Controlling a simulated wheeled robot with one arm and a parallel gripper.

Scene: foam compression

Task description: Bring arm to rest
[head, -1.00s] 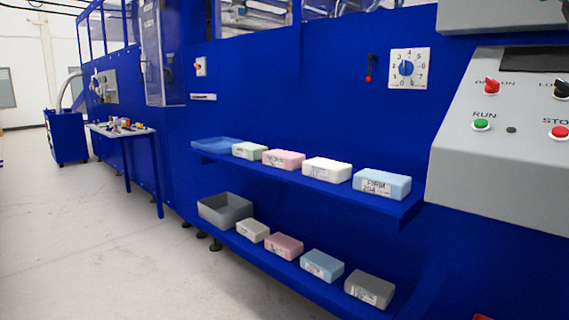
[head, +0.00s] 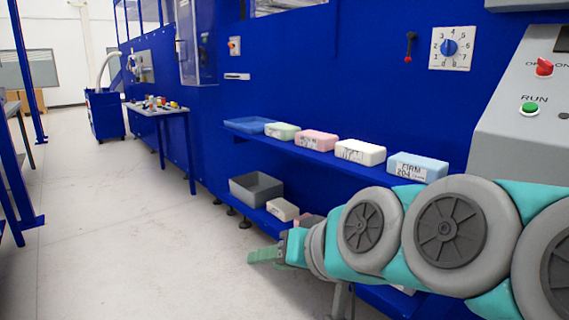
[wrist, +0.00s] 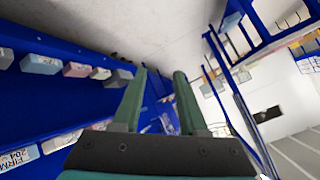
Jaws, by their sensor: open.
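My gripper (head: 264,255) shows at the lower middle of the head view, at the end of my outstretched grey and teal arm. It points left, over the floor in front of the lower shelf. In the wrist view my gripper (wrist: 160,88) has its two green fingers apart, with nothing between them. The arm hides most of the lower shelf in the head view.
Foam blocks, among them a blue one (head: 417,167), a white one (head: 360,151) and a pink one (head: 316,140), lie on the upper shelf beside a blue tray (head: 250,125). A grey bin (head: 256,188) stands on the lower shelf. Open floor (head: 130,235) lies to the left.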

